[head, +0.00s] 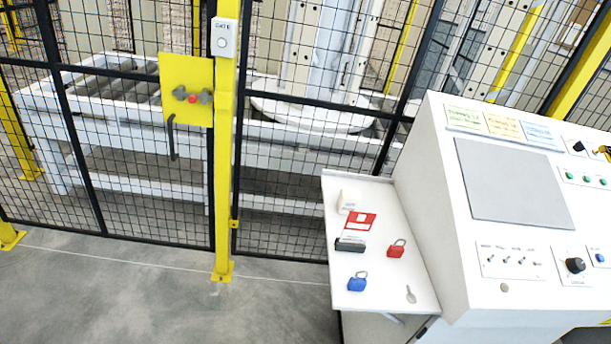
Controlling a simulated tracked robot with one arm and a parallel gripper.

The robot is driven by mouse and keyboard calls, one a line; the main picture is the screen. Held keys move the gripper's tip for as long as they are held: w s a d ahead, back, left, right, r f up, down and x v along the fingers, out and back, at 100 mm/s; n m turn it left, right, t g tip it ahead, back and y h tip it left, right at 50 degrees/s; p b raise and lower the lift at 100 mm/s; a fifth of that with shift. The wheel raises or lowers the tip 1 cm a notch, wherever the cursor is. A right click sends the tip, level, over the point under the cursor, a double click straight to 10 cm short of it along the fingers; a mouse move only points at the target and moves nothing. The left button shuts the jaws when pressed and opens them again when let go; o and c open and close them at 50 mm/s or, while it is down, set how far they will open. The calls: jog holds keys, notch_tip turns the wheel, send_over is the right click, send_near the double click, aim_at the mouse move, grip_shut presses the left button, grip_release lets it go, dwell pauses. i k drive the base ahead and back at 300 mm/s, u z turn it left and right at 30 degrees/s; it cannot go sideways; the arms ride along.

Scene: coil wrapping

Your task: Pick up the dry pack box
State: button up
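A small whitish box-like item (348,202) stands near the back of the white side shelf (385,292). It may be the dry pack box, but it is too small to read any marking. A red and white tag or card (357,222) is just in front of it, with a black item (350,244) below that. My gripper is not in view.
A red padlock (396,250), a blue padlock (357,282) and a small key-like item (410,294) lie on the shelf. The white control console (520,230) stands at right. A mesh fence with a yellow post (224,150) stands behind. Grey floor (120,300) is clear at left.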

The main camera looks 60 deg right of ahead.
aim_at(349, 200)
jog(key=z, duration=0.45)
jog(key=i, duration=1.25)
jog(key=z, duration=0.85)
jog(key=i, duration=0.3)
jog(key=z, duration=0.35)
jog(key=k, duration=0.9)
jog(key=z, duration=0.15)
jog(key=i, duration=0.9)
jog(key=u, duration=0.05)
